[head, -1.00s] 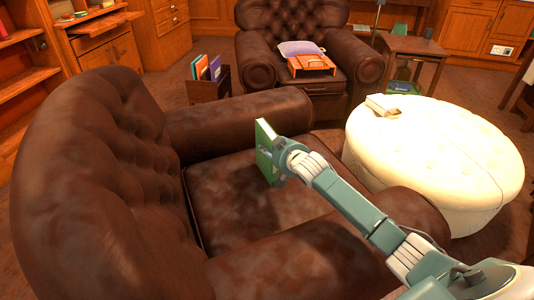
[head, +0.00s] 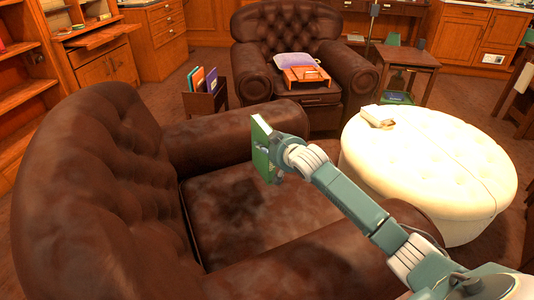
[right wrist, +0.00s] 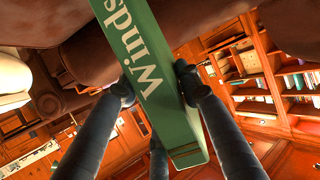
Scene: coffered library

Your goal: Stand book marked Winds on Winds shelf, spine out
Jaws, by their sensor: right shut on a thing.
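The green book marked Winds (right wrist: 142,55) is held in my right gripper (right wrist: 152,80), with its lettered spine facing the right wrist camera. In the head view the green book (head: 262,160) is tilted upright above the seat of the near brown leather armchair (head: 235,225), with pale page edges at its top. My right gripper (head: 277,165) is shut on it, its fingers mostly hidden behind the wrist. I cannot pick out a shelf marked Winds; wooden shelves show at the left of the head view (head: 22,95). My left gripper is not in view.
A round cream ottoman (head: 430,175) with a pale book (head: 376,116) on it stands at right. A second armchair (head: 345,75) holds a purple cushion and an orange box. A small book rack (head: 205,100) stands on the floor. Bare floor shows between the furniture.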

